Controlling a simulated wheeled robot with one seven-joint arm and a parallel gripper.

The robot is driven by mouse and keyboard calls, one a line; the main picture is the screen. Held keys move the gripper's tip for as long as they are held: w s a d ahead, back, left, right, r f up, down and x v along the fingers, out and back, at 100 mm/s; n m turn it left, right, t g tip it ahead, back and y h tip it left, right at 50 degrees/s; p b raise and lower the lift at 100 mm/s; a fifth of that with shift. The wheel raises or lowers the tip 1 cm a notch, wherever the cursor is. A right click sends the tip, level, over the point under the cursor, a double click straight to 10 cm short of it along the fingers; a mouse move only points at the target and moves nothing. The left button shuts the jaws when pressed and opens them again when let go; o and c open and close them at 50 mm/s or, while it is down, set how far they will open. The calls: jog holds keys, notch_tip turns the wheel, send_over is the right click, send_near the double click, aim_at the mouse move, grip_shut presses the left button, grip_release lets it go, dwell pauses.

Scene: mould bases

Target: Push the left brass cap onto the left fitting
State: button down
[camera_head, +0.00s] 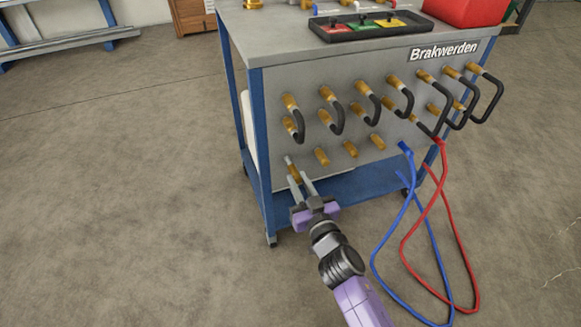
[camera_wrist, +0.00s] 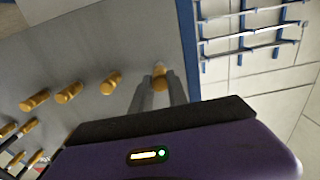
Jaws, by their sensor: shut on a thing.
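The left brass cap (camera_head: 294,174) is between the fingers of my gripper (camera_head: 298,175), which is shut on it. In the wrist view the cap (camera_wrist: 161,76) shows between the two grey fingertips (camera_wrist: 160,84), in front of the grey panel near its edge. It lines up with the row of other brass pieces (camera_wrist: 68,92). The left fitting is hidden behind the cap and fingers. I cannot tell whether the cap touches it or how far it is on.
Several brass pieces (camera_head: 321,156) stick out in the lower row to the right. Above are brass fittings with black looped hoses (camera_head: 299,127). Blue (camera_head: 376,262) and red (camera_head: 403,245) hoses hang at the right. A black tray (camera_head: 330,34) and red box (camera_head: 465,10) sit on top.

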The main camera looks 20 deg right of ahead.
jog(key=shift+s, duration=1.05)
jog(key=s+b, duration=0.2)
jog(key=s, duration=0.4)
dwell(0.4)
